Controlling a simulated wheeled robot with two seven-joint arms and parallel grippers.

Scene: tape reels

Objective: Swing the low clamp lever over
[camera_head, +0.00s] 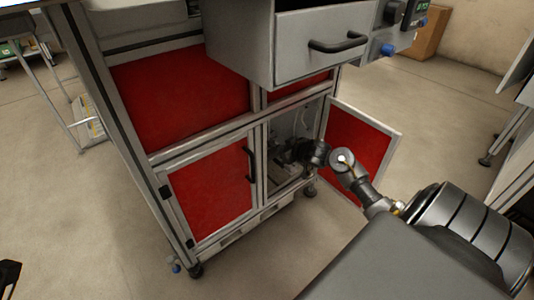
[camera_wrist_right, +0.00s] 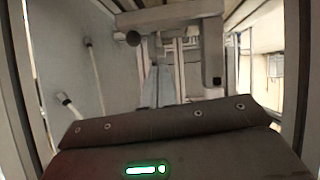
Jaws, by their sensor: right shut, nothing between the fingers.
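My right gripper (camera_head: 288,153) reaches through the open right-hand doorway into the low compartment of the cabinet. It is shut and empty. Its dark body fills the lower part of the right wrist view (camera_wrist_right: 180,125), with a green light on it. A dark piece at the lower left edge of the head view may be my left gripper (camera_head: 9,276).
The red right door (camera_head: 358,145) stands open beside my right arm; the red left door (camera_head: 212,195) is shut. A grey drawer (camera_head: 322,48) is above. In the wrist view, pale tubes (camera_wrist_right: 94,62) run along the left wall. The frame closely borders the gripper.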

